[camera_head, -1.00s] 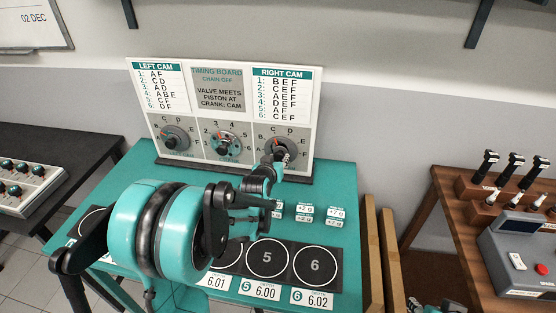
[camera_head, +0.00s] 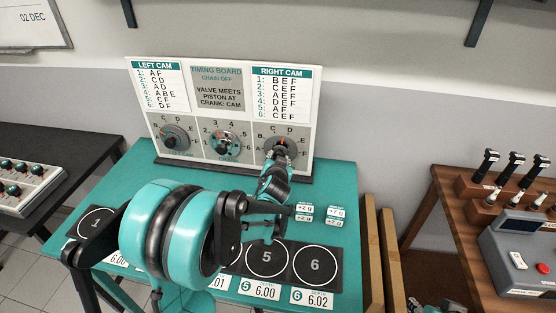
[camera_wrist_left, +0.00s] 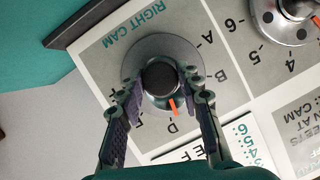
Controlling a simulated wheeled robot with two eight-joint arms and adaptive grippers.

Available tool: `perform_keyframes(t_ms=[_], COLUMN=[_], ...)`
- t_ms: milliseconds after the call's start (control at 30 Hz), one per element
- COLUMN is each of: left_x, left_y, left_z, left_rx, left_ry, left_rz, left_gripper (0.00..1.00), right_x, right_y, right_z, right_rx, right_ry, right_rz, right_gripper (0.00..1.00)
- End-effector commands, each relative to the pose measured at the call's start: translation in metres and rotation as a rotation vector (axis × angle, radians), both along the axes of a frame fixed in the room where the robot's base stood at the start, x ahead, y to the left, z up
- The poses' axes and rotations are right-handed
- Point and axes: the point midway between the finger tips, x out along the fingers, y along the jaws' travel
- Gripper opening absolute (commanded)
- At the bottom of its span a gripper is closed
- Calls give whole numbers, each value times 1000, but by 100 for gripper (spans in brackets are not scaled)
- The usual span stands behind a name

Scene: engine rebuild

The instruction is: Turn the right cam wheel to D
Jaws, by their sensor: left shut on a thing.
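The right cam wheel (camera_head: 281,147) is a grey disc with a dark central knob on the right of the timing board. In the left wrist view the wheel (camera_wrist_left: 160,78) shows its orange pointer aimed about at the letter D (camera_wrist_left: 172,126). My left gripper (camera_head: 280,158) reaches the wheel from the front; in the wrist view the gripper (camera_wrist_left: 165,98) has one finger on each side of the knob and is shut on it. The fingers partly hide the wheel's rim. My right gripper is not seen.
The left cam wheel (camera_head: 175,138) and the central crank dial (camera_head: 224,146) sit on the same board (camera_head: 200,112). The teal table (camera_head: 345,245) carries numbered circles and small weight labels in front. A wooden bench (camera_head: 440,190) with levers stands at the right.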

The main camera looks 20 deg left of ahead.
Motion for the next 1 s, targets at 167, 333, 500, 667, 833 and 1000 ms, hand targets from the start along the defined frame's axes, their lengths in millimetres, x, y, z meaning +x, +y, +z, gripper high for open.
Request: perform_keyframes(t_ms=[167,333,500,667,833,1000], left_x=[1,0,0,0,0,0], left_y=[-1,-1,-1,-1,-1,-1], left_z=[-1,-1,-1,0,-1,0], left_rx=[95,153,179,185,184,184], left_ry=[24,40,47,48,48,48], left_rz=[-2,0,-1,-1,-1,-1], left_gripper=[6,6,6,6,6,56], right_x=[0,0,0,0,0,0], right_y=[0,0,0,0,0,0], right_z=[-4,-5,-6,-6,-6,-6], right_rx=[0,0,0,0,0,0], right_ry=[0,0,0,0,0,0], right_rz=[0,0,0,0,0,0], right_gripper=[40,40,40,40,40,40])
